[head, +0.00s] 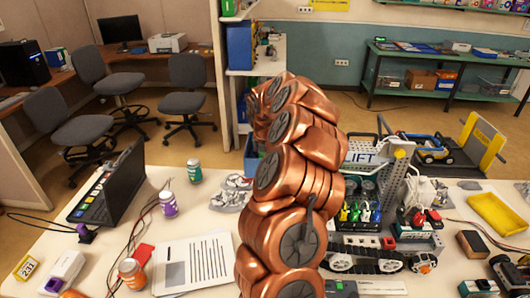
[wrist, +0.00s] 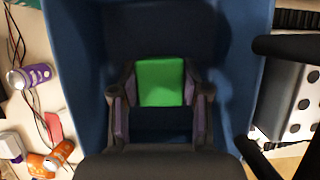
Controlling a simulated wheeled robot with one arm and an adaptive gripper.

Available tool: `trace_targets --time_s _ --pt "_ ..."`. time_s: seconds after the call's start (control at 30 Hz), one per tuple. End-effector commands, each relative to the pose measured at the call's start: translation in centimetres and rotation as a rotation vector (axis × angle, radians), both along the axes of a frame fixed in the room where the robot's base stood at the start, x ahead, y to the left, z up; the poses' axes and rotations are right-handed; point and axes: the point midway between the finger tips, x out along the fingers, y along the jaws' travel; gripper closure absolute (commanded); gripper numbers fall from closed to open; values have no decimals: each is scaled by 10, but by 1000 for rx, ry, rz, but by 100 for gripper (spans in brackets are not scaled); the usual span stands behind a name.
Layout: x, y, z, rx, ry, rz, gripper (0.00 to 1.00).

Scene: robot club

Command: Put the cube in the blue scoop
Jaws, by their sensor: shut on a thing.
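The green cube (wrist: 160,82) is between the two fingers of my gripper (wrist: 160,98) in the wrist view, and the gripper is shut on it. The blue scoop (wrist: 74,70) surrounds the cube and fingers in that view, with walls to the left and right and a dark interior beyond. I cannot tell whether the cube touches the scoop's floor. In the head view my copper arm hides the gripper and the cube. A small blue patch beside the arm may be part of the scoop.
A tracked robot model (head: 365,260) stands close on the right. A yellow tray (head: 497,219) lies farther right.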

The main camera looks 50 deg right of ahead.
Motion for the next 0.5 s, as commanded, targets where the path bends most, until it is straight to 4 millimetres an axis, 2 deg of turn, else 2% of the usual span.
trace_targets --time_s 0.27,0.3,0.5 --pt "0 -1 -2 -1 0 0 94" --pt "0 -1 -2 -1 0 -1 52" --pt "0 -1 -1 -1 0 -1 31"
